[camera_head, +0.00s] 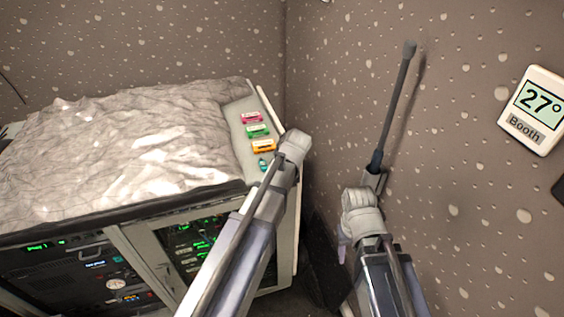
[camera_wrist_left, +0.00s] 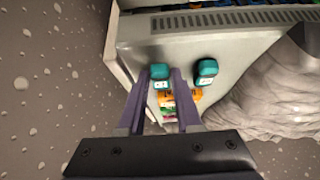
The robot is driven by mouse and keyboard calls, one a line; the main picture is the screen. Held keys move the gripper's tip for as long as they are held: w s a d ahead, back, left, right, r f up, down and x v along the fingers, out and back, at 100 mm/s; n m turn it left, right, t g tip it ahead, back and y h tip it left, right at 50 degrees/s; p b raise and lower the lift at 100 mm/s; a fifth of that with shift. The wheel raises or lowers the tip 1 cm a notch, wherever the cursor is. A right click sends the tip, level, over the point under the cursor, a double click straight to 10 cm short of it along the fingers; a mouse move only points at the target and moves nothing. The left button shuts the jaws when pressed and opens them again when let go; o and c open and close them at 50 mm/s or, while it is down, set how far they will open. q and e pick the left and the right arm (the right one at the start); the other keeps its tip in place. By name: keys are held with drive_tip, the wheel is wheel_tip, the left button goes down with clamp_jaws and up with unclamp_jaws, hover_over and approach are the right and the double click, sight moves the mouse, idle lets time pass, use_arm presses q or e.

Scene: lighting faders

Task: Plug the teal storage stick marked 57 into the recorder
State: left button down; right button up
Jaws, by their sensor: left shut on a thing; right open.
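In the left wrist view a teal stick (camera_wrist_left: 160,76) with a pale label is between the fingertips of my left gripper (camera_wrist_left: 162,76), which is shut on it. A second teal stick (camera_wrist_left: 207,70) lies apart to the right on the pale surface. One teal stick (camera_head: 263,163) shows in the head view beside my left arm; I cannot tell which it is. The marks are too small to read. In the head view my left fingertips are hidden by the arm. My right gripper (camera_head: 376,180) is open and empty in front of the wall. I cannot make out a recorder.
Orange (camera_head: 263,146), green (camera_head: 257,131) and pink (camera_head: 251,117) sticks lie in a row behind the teal one. A crumpled grey cover (camera_head: 130,150) fills the cabinet top to the left. A thin dark rod (camera_head: 395,105) stands near the right wall. A thermometer (camera_head: 533,110) hangs there.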

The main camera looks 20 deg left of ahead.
use_arm(q)
drive_tip(key=shift+r, duration=0.1)
wheel_tip(320, 180, up, 5)
drive_tip(key=p, duration=0.5)
drive_tip(key=shift+f, duration=0.2)
